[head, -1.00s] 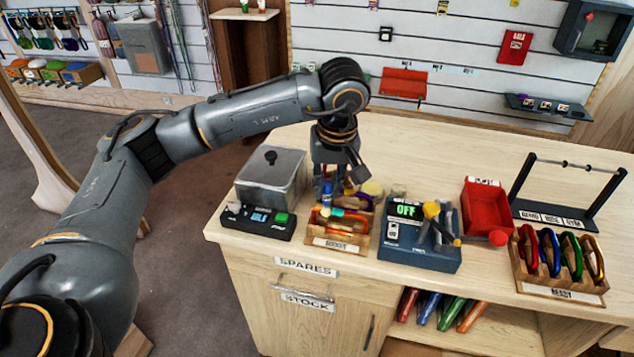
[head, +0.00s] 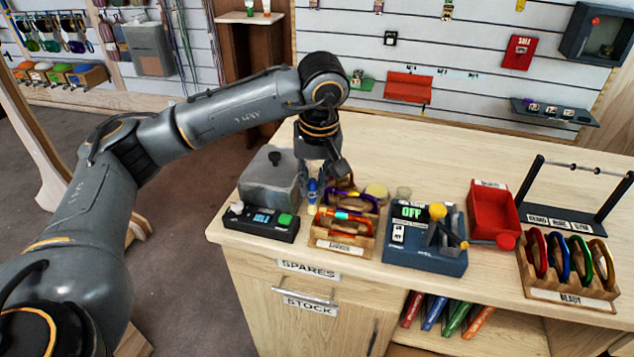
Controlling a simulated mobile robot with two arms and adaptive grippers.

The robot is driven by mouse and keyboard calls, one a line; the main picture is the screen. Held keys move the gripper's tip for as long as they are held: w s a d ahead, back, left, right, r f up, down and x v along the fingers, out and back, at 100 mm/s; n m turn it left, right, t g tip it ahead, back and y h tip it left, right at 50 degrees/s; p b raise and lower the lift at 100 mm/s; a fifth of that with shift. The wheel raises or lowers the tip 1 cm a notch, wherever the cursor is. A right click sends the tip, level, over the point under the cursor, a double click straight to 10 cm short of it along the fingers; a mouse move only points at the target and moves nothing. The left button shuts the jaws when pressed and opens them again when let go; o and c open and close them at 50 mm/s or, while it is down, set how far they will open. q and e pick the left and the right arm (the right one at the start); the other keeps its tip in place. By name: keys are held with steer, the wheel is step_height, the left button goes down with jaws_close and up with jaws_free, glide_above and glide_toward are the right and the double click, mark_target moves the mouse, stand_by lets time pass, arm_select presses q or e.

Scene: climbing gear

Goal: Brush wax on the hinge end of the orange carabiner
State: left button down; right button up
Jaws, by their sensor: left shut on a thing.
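My left gripper (head: 322,174) points down over the counter, beside the grey lidded box and above the left end of a wooden rack (head: 343,246). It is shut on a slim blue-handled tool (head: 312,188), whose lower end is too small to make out. The wooden rack holds several carabiners, among them a purple one and a red-orange one (head: 350,234). I cannot tell which is the task's one, or make out wax or a hinge end. My right gripper is out of view.
The grey lidded box (head: 268,180) stands behind a black device (head: 262,222) with a green button. A blue unit reading OFF (head: 425,258), a red tray (head: 492,208) and a black bar stand (head: 565,215) line the counter. The back right counter is clear.

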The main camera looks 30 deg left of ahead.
arm_select(q)
steer(key=shift+r, duration=0.1)
steer(key=shift+r+p, duration=1.9)
steer(key=shift+r, duration=1)
steer(key=shift+r, duration=0.1)
steer(key=shift+r+p, duration=1.05)
steer(key=shift+r, duration=0.45)
steer(key=shift+f, duration=0.1)
